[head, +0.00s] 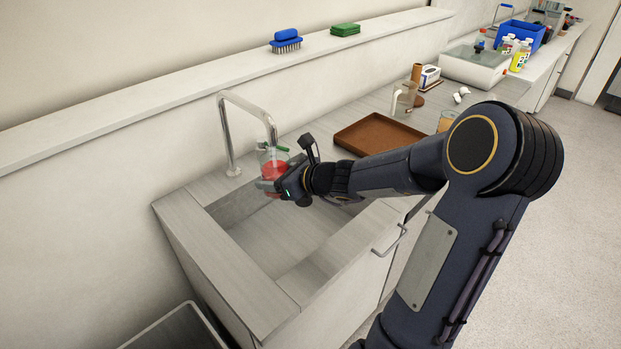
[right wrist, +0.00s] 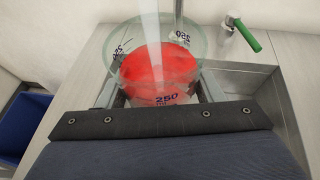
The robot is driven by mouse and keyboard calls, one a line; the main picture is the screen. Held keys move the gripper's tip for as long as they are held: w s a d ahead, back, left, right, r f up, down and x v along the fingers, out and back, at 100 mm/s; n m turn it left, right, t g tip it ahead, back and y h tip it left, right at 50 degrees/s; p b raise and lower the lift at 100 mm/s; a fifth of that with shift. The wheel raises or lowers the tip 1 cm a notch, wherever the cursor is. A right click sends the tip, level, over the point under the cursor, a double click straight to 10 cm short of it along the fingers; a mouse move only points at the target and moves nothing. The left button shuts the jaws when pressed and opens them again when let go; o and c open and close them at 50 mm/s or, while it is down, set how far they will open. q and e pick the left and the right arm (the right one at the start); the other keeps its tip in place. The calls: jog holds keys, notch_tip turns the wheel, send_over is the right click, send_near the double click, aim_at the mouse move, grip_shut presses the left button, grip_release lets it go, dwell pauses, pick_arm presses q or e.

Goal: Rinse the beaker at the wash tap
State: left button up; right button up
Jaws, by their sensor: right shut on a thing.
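The beaker (head: 271,157) is clear glass with red liquid inside. It is upright under the end of the curved metal wash tap (head: 228,104), above the sink (head: 282,232). My right gripper (head: 276,183) is shut on the beaker from the right. In the right wrist view the beaker (right wrist: 160,72) sits between the fingers, with "250" marks on its glass. A pale vertical band comes down over its far rim there; I cannot tell whether it is water or the spout. A green tap lever (right wrist: 247,36) shows at the upper right. My left gripper is not in view.
A brown tray (head: 378,136) lies on the counter right of the sink, with a glass jug (head: 404,97) behind it. A blue brush (head: 286,40) and a green sponge (head: 345,29) lie on the ledge. A blue bin (head: 524,34) stands farther back.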

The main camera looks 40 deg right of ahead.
dwell(0.3)
jog(key=s+d+p, duration=0.3)
jog(key=s+d, duration=0.4)
jog(key=s, duration=0.1)
jog(key=shift+s+d, duration=0.2)
jog(key=shift+s, duration=0.05)
